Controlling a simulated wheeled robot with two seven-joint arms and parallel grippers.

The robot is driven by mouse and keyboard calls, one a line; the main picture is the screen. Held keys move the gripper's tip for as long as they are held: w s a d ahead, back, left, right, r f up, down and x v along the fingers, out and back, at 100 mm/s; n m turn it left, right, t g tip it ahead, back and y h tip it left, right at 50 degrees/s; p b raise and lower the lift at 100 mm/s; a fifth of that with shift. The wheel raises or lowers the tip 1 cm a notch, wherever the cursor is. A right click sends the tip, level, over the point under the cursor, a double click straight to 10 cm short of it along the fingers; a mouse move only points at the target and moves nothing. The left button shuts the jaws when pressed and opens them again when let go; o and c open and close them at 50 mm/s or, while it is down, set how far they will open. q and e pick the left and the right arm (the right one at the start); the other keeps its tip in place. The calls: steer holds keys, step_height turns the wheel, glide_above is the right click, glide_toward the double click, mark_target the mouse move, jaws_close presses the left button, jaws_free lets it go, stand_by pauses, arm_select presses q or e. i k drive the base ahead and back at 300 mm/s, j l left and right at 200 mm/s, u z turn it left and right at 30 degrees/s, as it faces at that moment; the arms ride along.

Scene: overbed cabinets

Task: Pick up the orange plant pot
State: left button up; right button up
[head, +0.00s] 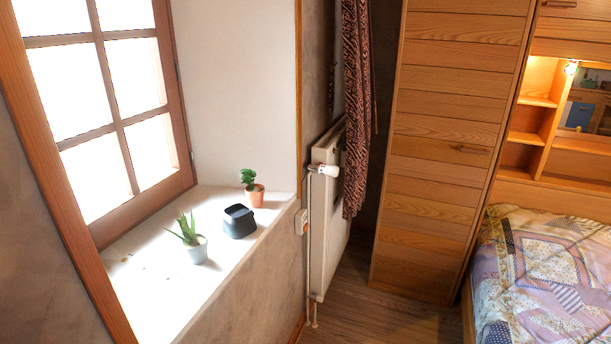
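The orange plant pot (254,197) holds a small green plant (249,178). It stands upright on the white windowsill (152,306), at the sill's far right end near the wall. A dark, box-like object (239,222) stands just in front of it and to its left. Neither of my grippers shows in the head view.
A white pot (197,251) with a spiky plant stands nearer on the sill. The window (110,90) borders the sill on the left. A radiator (325,220), patterned curtain (358,110), wooden cabinet (440,150) and bed (550,280) are to the right. Floor shows between radiator and cabinet.

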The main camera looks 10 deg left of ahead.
mark_target(255, 192)
steer(key=i+l, duration=0.1)
steer(key=i, duration=0.45)
steer(key=i+l, duration=0.15)
steer(key=i, duration=0.35)
steer(key=i+l, duration=0.1)
steer(key=i, duration=0.45)
